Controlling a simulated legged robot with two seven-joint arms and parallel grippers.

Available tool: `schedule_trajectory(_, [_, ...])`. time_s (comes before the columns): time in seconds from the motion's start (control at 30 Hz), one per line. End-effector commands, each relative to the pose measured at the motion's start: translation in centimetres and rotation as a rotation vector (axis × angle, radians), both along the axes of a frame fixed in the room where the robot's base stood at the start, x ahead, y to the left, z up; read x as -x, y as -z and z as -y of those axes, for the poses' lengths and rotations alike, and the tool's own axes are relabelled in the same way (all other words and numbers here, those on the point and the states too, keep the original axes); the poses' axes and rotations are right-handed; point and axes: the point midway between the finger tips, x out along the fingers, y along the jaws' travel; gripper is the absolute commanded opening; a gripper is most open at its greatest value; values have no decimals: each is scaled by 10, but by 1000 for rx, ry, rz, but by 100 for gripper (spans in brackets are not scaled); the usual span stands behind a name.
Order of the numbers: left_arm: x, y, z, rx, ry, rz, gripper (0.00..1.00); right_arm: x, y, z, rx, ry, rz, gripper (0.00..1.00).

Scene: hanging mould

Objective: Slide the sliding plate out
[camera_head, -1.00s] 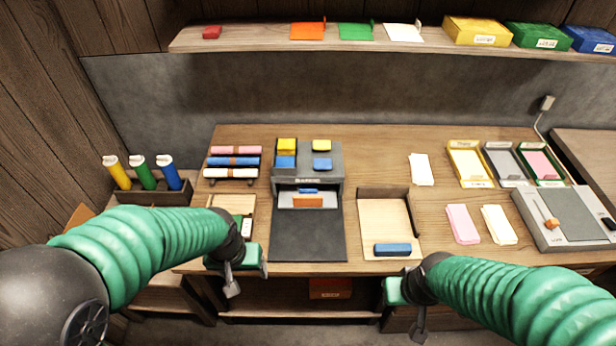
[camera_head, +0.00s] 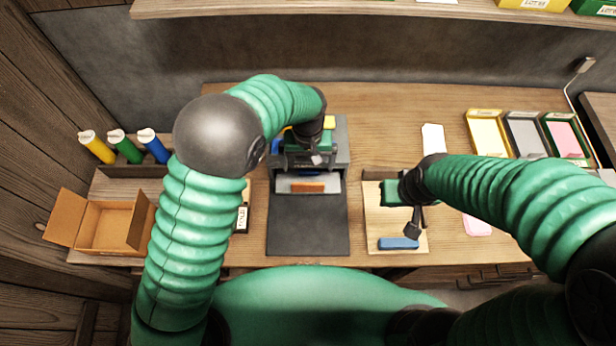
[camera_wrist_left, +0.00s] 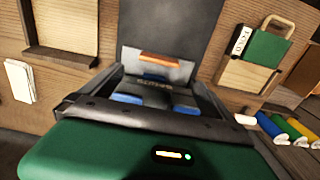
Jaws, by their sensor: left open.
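The dark press-like machine (camera_head: 308,222) stands on the bench with a flat black bed in front. A light metal plate (camera_head: 309,178), which looks like the sliding plate, sits in its opening with an orange block (camera_head: 307,187) at its front. The plate (camera_wrist_left: 182,72) and orange block show in the left wrist view too, with blue pieces (camera_wrist_left: 185,108) nearer the camera. My left gripper (camera_head: 313,155) is open above the machine's rear part, behind the plate, and covers much of its top. My right gripper (camera_head: 410,215) hangs over the wooden tray; its jaws are unclear.
The wooden tray (camera_head: 385,220) with a blue block (camera_head: 398,243) lies right of the machine. An open cardboard box (camera_head: 105,228) and several coloured rolls (camera_head: 127,146) are at left. A shelf (camera_head: 350,10) runs above. The black bed is clear.

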Motion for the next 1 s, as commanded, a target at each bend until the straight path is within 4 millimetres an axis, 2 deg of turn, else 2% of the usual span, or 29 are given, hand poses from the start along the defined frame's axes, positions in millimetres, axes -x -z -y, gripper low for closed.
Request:
schedule_trajectory(0.3, [-3,85,-1,-3,0,-9,100,0,-19,0,0,0,0,0])
schedule_trajectory(0.5, [-2,125,0,-2,1,-4,100,0,-25,0,0,0,1,0])
schedule_trajectory(0.63, [-3,137,0,0,1,-2,100,0,-27,0,0,0,1,0])
schedule_trajectory(0.9, [-5,140,0,0,0,-2,100,0,-26,0,0,0,0,0])
schedule_trajectory(1.0, [-4,140,0,-1,0,-2,87,0,-26,0,0,0,0,0])
